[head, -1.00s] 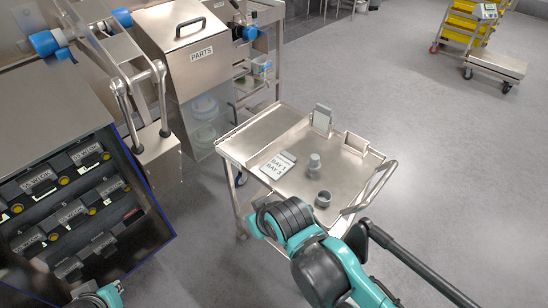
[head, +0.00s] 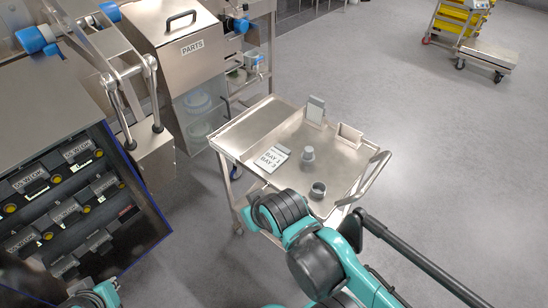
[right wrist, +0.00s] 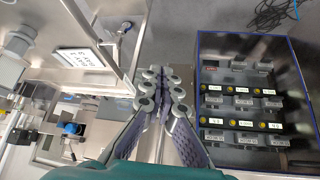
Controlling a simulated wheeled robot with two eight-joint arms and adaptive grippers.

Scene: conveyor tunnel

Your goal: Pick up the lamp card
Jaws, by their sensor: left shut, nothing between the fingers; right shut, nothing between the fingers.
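I cannot make out a label reading lamp on any card. A white sign reading BAY 1 and BAY 3 (head: 272,158) lies on the steel cart (head: 240,143); it also shows in the right wrist view (right wrist: 82,60). A grey upright plate (head: 315,109) stands at the cart's back edge. The open rack (head: 75,143) holds several dark labelled modules (head: 30,178); it also shows right of the gripper in the wrist view (right wrist: 243,63). My right gripper (right wrist: 164,74) is shut and empty. My left gripper (head: 92,297) is partly visible at the bottom left, shut and empty.
A grey knobbed part (head: 307,155) and a dark ring-shaped cup (head: 318,190) stand on the cart. A trolley with yellow bins (head: 465,20) stands far right.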

